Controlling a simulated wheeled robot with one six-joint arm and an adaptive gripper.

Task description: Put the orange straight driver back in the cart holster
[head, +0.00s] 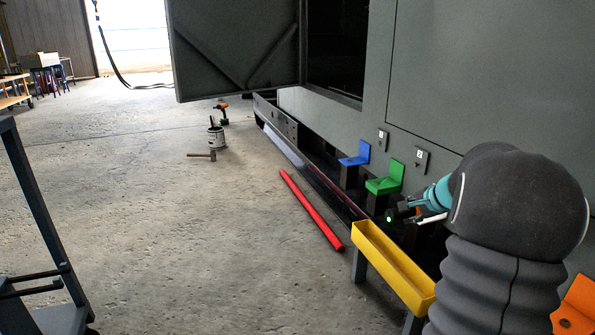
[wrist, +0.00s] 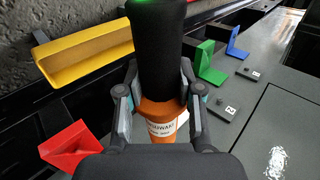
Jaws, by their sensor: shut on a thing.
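My gripper (wrist: 157,88) is shut around an orange straight driver (wrist: 157,112) with a black grip; a white label shows on its orange part. In the head view the driver's dark end (head: 398,213) with a small green light sticks out left of my arm, above the yellow trough. The arm hides most of my gripper there. A grey cart frame (head: 40,200) stands at the left edge of the head view. I cannot make out a holster on it.
A yellow trough (head: 395,266), blue bracket (head: 354,160), green bracket (head: 385,185) and orange bracket (head: 578,305) line the grey enclosure. A red bracket (wrist: 68,145) shows in the wrist view.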

